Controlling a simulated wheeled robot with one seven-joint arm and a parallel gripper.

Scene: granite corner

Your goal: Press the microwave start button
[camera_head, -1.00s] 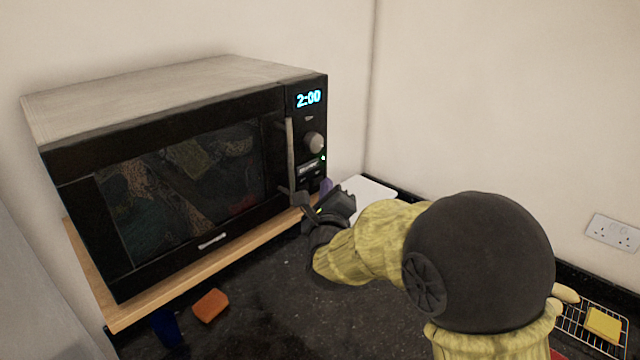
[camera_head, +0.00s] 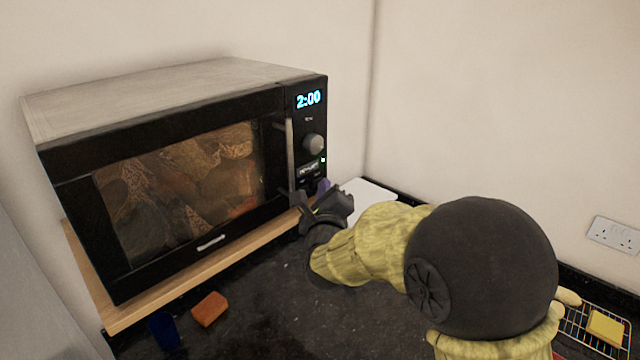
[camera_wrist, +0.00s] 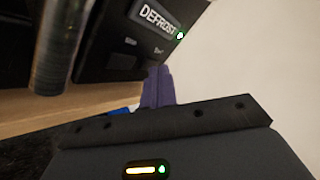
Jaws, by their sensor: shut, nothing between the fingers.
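The black-fronted microwave (camera_head: 200,75) stands at the left, its door shut, its window lit from inside and its display (camera_head: 308,99) reading 2:00. My gripper (camera_head: 323,185) is shut and empty at the panel's lower end. Its purple fingers (camera_wrist: 157,88) cover part of the panel's lower right, so a button there is hidden. I cannot tell whether the fingertips touch it.
The microwave stands on a wooden board (camera_head: 160,288). An orange sponge (camera_head: 209,309) and a blue cup (camera_head: 164,331) are on the dark counter in front. A wire rack (camera_head: 580,340) with a yellow sponge (camera_head: 606,327) is at the lower right. Walls close the corner behind.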

